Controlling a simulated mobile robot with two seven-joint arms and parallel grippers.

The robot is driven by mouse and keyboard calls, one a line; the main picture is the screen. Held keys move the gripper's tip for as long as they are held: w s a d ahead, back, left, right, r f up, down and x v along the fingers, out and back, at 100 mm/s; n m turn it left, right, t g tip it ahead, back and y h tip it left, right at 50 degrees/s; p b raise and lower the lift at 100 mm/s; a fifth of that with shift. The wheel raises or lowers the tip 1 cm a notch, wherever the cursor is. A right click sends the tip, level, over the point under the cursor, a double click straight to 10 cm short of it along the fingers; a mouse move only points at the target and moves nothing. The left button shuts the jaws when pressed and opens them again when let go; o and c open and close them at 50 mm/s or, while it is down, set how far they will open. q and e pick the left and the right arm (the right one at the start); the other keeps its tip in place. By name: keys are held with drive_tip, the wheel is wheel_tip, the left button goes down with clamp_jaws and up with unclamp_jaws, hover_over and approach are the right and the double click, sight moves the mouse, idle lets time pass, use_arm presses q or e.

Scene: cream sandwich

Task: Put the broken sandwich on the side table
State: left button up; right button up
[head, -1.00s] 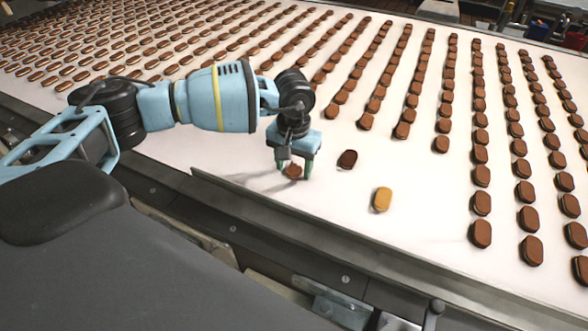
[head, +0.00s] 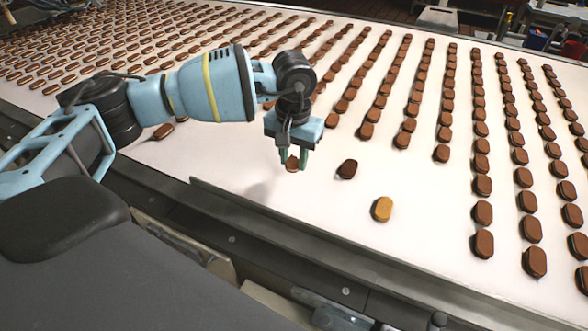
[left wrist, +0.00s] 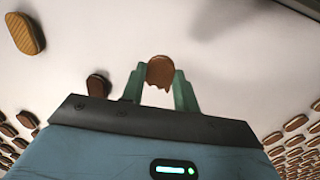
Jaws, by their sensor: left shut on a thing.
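A broken brown sandwich (head: 292,164) is held between the fingertips of my left gripper (head: 294,157). In the left wrist view the broken sandwich (left wrist: 160,72) shows a jagged edge facing the gripper, with the green fingers on either side of it. My left gripper is shut on it and holds it above the white belt, with a shadow apart from it below left. I do not see a side table in these views. My right gripper is not in view.
A dark brown sandwich (head: 347,169) and a golden one (head: 382,209) lie loose right of my gripper. Long rows of brown sandwiches cover the belt behind and to the right. A metal rail (head: 330,252) runs along the near edge. The belt's near strip is mostly clear.

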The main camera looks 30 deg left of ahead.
sight(293, 163)
use_arm(q)
drive_tip(key=shift+r, duration=2.3)
